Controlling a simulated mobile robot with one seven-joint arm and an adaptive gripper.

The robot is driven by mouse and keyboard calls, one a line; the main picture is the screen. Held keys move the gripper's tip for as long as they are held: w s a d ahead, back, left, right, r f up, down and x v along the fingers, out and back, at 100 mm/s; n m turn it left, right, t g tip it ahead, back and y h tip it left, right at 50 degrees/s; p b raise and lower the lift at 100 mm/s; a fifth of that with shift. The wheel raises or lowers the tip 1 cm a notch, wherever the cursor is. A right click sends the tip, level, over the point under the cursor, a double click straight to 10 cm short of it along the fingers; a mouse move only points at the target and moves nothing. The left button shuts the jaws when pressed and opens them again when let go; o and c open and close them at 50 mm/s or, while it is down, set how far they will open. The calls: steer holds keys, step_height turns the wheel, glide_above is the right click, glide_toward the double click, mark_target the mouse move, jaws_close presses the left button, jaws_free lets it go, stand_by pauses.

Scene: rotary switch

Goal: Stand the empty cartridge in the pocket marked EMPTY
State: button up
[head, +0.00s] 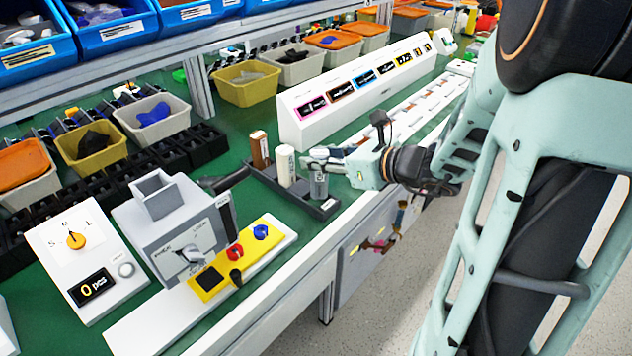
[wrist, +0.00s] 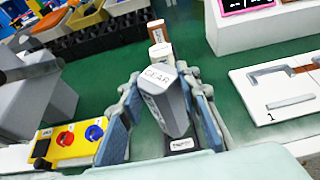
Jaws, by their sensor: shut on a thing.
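My gripper (head: 320,162) is shut on a grey cartridge (head: 318,184) near the front end of a narrow black rack (head: 295,197). In the wrist view, the grey cartridge (wrist: 170,98) stands between my fingers (wrist: 166,122), its top lettered "GEAR", and looks somewhat tilted. A cream cartridge (head: 285,167) and a brown cartridge (head: 259,150) stand in the rack beyond it. A small label (wrist: 182,144) shows on the rack's near end; its words are too small to read. I cannot tell whether the grey cartridge's foot is in a pocket or above it.
Left of the rack stands a grey machine (head: 178,225) with a knob, beside a yellow panel (head: 243,258) with red and blue knobs. A white counter box (head: 88,262) reads "0 pcs". A white sloped label stand (head: 350,90) is behind. The bench edge is close in front.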

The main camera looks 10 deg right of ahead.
mark_target(316, 172)
steer(key=shift+w+a+f+b, duration=0.2)
steer(key=shift+w+f+b, duration=0.2)
steer(key=shift+f, duration=0.2)
steer(key=f+b, duration=0.3)
steer(key=shift+w+f, duration=0.2)
steer(key=shift+r, duration=0.1)
steer(key=o, duration=1.3)
